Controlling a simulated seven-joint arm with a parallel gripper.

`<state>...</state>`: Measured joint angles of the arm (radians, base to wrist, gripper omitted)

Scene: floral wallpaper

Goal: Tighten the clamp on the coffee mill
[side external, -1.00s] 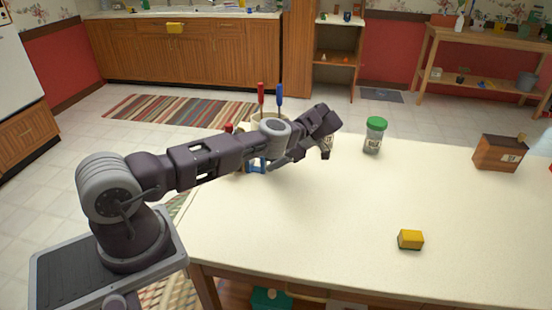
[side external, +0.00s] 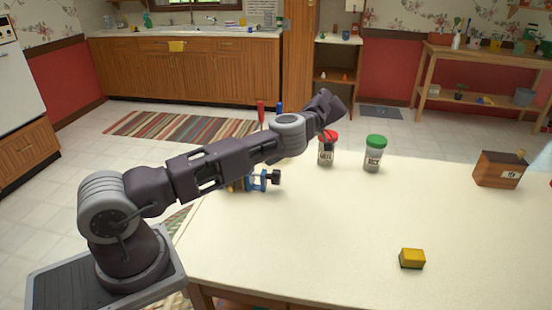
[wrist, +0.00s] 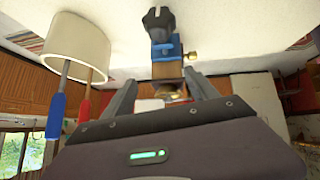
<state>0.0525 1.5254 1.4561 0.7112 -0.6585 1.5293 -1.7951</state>
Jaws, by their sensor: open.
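A blue clamp (side external: 258,180) with a black knob (side external: 276,177) shows below my forearm near the table's far left edge. A brown and yellowish part beside it, likely the coffee mill (side external: 238,185), is mostly hidden by my arm. In the wrist view the black knob (wrist: 158,20) is at the top, with the blue clamp (wrist: 166,48) below it. A brown wooden part of the mill (wrist: 167,70) and a brass piece follow below, toward my fingers. My gripper (wrist: 160,90) is open, its fingers spread either side of that line. Contact cannot be told.
A white pot (wrist: 78,38) holds red- and blue-handled tools close beside my gripper. Red-lidded (side external: 327,150) and green-lidded (side external: 374,155) jars stand at the back of the table. A wooden box (side external: 500,168) is right, a yellow block (side external: 412,258) in front. The table's middle is clear.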

